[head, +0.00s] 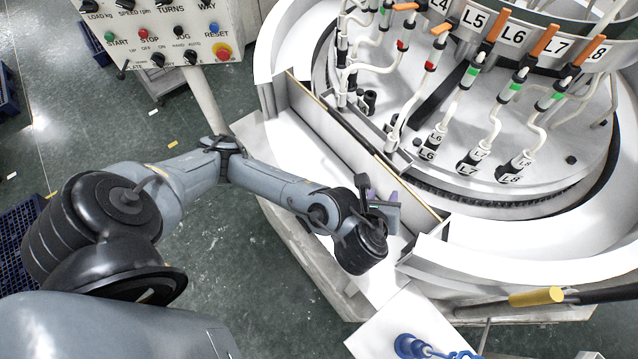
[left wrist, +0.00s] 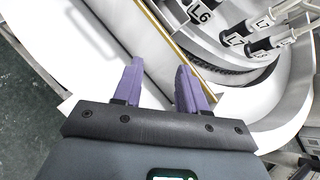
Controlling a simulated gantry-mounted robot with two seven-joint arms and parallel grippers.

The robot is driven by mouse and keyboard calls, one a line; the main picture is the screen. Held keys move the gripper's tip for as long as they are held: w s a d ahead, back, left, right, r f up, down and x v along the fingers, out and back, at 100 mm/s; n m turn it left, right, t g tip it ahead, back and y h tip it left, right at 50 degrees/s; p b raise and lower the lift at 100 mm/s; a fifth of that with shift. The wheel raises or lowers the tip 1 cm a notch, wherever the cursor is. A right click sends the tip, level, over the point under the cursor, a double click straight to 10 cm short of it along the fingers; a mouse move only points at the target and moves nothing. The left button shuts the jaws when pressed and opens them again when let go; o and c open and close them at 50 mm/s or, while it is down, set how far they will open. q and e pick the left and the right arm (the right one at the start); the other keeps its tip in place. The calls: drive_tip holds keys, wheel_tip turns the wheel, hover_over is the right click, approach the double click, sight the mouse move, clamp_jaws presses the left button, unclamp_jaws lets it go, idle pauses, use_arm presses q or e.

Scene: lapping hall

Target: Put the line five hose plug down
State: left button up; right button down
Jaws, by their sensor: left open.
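The L5 label (head: 475,19) is on the upper ring of the machine. A white hose with a red-marked fitting (head: 429,66) runs down to a pale plug (head: 393,141) beside the inner wall of the trough. I cannot read a number on that plug, so I cannot tell whether it is line five's. My left gripper (head: 380,198) is over the white trough, below and left of that plug and apart from it. My right gripper is not in view.
Plugs marked L6 (head: 427,155), L7 (head: 470,166) and L8 (head: 512,177) stand on the round plate. A thin gold-edged wall (head: 335,128) divides the trough from the plate. A control panel (head: 160,35) is at upper left. A yellow-gripped bar (head: 537,297) lies at lower right.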

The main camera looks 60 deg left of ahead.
use_arm(q)
drive_tip(key=s+d+f+n+g+h, duration=0.45)
drive_tip(key=s+n, duration=0.35)
drive_tip(key=n, duration=0.4)
drive_tip(key=s+a+f+n+g+h, duration=0.1)
drive_tip(key=s+a+f+n, duration=0.4)
drive_tip(key=n, duration=0.7)
drive_tip(key=s+a, duration=0.2)
drive_tip(key=shift+s+a+f, duration=0.3)
drive_tip(key=shift+s+f, duration=0.05)
drive_tip(key=shift+f, duration=0.05)
